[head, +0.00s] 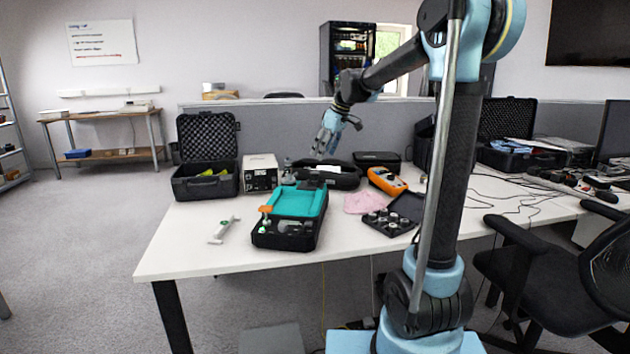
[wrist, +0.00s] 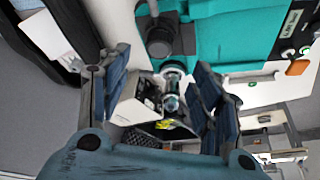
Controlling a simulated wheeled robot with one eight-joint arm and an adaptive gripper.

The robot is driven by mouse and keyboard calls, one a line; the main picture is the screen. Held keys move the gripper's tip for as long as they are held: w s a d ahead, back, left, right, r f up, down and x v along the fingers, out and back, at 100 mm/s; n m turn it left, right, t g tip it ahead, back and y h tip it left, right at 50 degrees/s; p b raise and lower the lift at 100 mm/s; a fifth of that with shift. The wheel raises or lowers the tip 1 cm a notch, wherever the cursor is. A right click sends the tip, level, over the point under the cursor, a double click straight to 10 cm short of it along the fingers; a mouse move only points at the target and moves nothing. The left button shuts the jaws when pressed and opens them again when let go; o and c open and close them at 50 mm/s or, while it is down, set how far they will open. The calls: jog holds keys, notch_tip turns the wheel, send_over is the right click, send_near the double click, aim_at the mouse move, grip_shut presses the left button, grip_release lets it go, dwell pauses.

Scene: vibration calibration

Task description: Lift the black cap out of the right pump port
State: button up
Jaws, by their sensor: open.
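A teal unit (head: 297,202) stands in a black case on the white table in the head view. Its teal body (wrist: 235,35) fills the top of the wrist view. A dark round cap-like part (wrist: 161,41) sits at its edge; I cannot tell for sure that it is the port's black cap. A shiny metal and clear fitting (wrist: 172,88) shows just below it. My gripper (head: 321,150) is above the back of the table, apart from the teal unit. In the wrist view its fingers (wrist: 160,68) are spread, with nothing held between them.
A white instrument box (head: 260,174) and an open black case (head: 206,180) stand left of my gripper. A black pouch (head: 330,174) lies beneath it. An orange meter (head: 387,181), a pink cloth (head: 362,203) and a small parts case (head: 392,219) lie right.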

aim_at(315, 172)
jog(key=x, duration=1)
jog(key=shift+w, duration=0.2)
jog(key=c, duration=1.2)
